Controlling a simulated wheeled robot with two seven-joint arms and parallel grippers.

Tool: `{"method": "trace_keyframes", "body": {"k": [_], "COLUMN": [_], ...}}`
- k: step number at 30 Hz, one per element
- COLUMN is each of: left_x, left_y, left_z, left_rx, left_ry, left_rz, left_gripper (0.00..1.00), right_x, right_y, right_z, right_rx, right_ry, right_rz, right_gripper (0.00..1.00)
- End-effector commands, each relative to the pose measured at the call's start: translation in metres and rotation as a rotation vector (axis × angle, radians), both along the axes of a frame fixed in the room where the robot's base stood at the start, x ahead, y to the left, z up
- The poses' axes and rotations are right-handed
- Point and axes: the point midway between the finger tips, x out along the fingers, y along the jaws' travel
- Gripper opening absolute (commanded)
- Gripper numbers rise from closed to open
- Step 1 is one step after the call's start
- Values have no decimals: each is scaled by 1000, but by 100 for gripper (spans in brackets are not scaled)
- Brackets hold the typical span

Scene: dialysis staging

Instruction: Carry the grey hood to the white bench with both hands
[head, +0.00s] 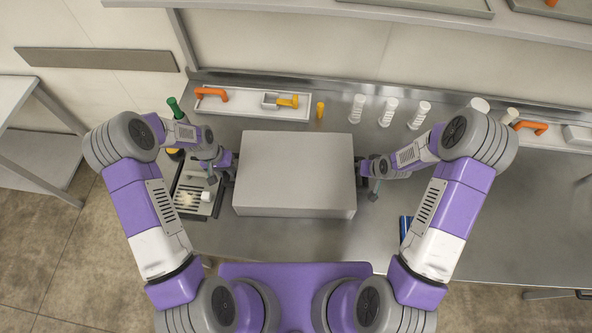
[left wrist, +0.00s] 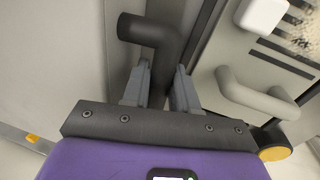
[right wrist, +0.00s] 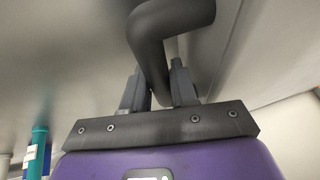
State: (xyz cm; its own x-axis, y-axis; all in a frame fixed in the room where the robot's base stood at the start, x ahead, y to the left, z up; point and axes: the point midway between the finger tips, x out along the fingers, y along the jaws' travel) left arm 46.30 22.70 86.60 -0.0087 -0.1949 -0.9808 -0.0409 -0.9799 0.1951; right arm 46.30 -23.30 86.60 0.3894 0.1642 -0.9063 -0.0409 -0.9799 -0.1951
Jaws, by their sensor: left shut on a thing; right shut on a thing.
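The grey hood (head: 295,170) is a large box in the middle of the head view, over the steel counter. My left gripper (head: 229,172) is at its left side and my right gripper (head: 363,170) at its right side. In the left wrist view, the fingers of my left gripper (left wrist: 158,88) are shut on a dark bent handle (left wrist: 150,32) of the hood. In the right wrist view, the fingers of my right gripper (right wrist: 160,88) are shut on the matching dark handle (right wrist: 165,25). I cannot tell whether the hood touches the counter. I cannot pick out the white bench for certain.
A white tray (head: 240,112) with an orange handle lies behind the hood. White cylinders (head: 389,112) stand at the back right. A tray with a grate (head: 187,197) is close on the left. The steel counter (head: 480,220) is mostly clear at right.

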Motion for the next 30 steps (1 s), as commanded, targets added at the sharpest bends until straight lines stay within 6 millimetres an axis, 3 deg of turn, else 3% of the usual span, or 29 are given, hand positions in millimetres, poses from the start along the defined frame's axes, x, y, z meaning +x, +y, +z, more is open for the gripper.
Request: {"method": "trace_keyframes", "body": {"k": [21,30], "left_x": [1,1], "left_y": [0,0], "left_z": [47,51], "left_rx": [0,0], "left_ry": [-2,-2], "left_rz": [0,0], "left_gripper": [0,0], "right_x": [1,1], "right_y": [0,0], "right_z": [47,51], "right_rx": [0,0], "right_ry": [-3,-3], "right_rz": [-1,-1], "right_gripper": [0,0]}}
